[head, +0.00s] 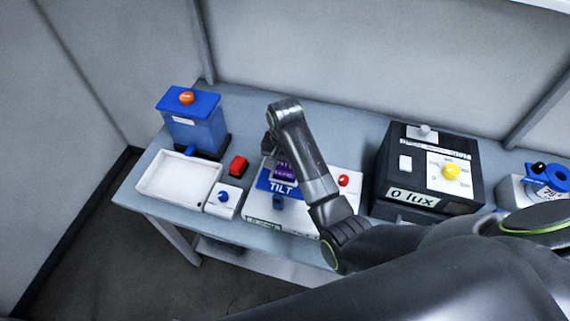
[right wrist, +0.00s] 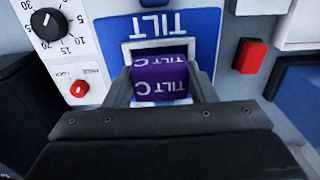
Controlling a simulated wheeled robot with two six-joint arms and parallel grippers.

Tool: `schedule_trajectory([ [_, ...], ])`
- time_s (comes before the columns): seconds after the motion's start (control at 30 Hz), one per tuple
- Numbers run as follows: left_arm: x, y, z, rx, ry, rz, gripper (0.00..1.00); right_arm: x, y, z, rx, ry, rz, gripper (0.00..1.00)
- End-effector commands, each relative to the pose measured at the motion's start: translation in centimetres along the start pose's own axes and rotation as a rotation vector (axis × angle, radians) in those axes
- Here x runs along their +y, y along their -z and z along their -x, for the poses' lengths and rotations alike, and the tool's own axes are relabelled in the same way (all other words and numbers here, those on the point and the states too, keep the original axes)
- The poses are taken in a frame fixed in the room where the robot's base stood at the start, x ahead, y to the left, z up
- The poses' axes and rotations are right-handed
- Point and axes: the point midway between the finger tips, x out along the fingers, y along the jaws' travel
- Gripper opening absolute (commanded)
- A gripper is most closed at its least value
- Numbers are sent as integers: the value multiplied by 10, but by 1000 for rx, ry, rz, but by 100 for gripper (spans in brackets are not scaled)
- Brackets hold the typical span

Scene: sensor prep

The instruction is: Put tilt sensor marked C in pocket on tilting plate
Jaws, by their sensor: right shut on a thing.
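The tilt sensor marked C is a purple block (head: 283,172) with white lettering, "TILT C" in the right wrist view (right wrist: 160,78). My right gripper (right wrist: 161,88) is shut on it, with one finger at each side. The tilting plate (head: 268,183) is blue with a white "TILT" label and also shows in the right wrist view (right wrist: 113,38). The pocket has a white rim (right wrist: 158,42) on this plate, and the sensor is at it, overlapping its opening. I cannot tell how deep the sensor sits. My left gripper is out of view.
A white panel with a black dial (right wrist: 47,22) and red button (right wrist: 79,88) adjoins the plate. A red block (head: 238,166), white tray (head: 155,190), blue container (head: 192,128) and blue-button box (head: 223,201) stand left. A black "0 lux" box (head: 428,150) stands right.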

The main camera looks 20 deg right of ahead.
Motion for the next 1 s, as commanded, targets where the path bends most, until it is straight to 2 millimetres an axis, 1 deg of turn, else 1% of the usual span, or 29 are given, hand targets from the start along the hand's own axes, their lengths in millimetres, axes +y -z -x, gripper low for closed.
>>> schedule_trajectory([
  [0.07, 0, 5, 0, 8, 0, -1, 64, 0, 0, 0, 0, 0, 0, 26],
  [0.17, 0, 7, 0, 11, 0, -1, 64, 0, 0, 0, 0, 0, 0, 26],
  [1.0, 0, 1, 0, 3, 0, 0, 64, 0, 0, -4, 0, 0, 0, 26],
])
